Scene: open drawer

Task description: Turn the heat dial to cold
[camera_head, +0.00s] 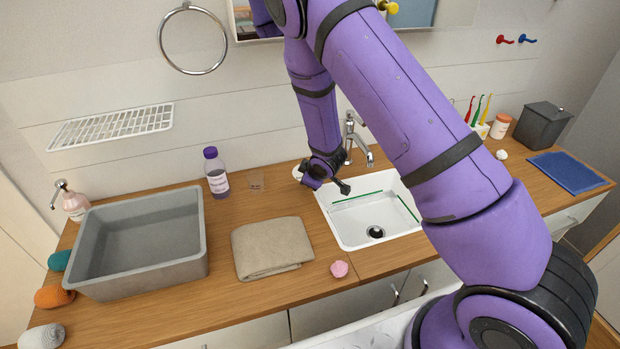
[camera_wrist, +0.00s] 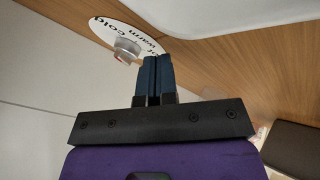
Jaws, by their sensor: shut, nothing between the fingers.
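The heat dial is a grey knob (camera_wrist: 127,48) on a white round plate (camera_wrist: 108,30) in the wrist view. The words "warm" and "cold" can be read on the plate; a third word is partly cut off by my fingers. I cannot tell which word the knob points to. My gripper (camera_wrist: 157,58) is shut and empty, its dark blue fingertips close beside the knob and overlapping the plate's edge in the picture. Contact cannot be told. In the head view, a small white patch (camera_head: 297,172) shows beside my purple wrist, perhaps the plate, mostly hidden.
A white sink (camera_head: 348,237) with a chrome tap (camera_head: 358,138) lies right of my wrist. A folded beige towel (camera_head: 270,247), purple-capped bottle (camera_head: 216,175) and grey basin (camera_head: 150,281) stand to the left. A pink object (camera_head: 339,269) sits near the front edge.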

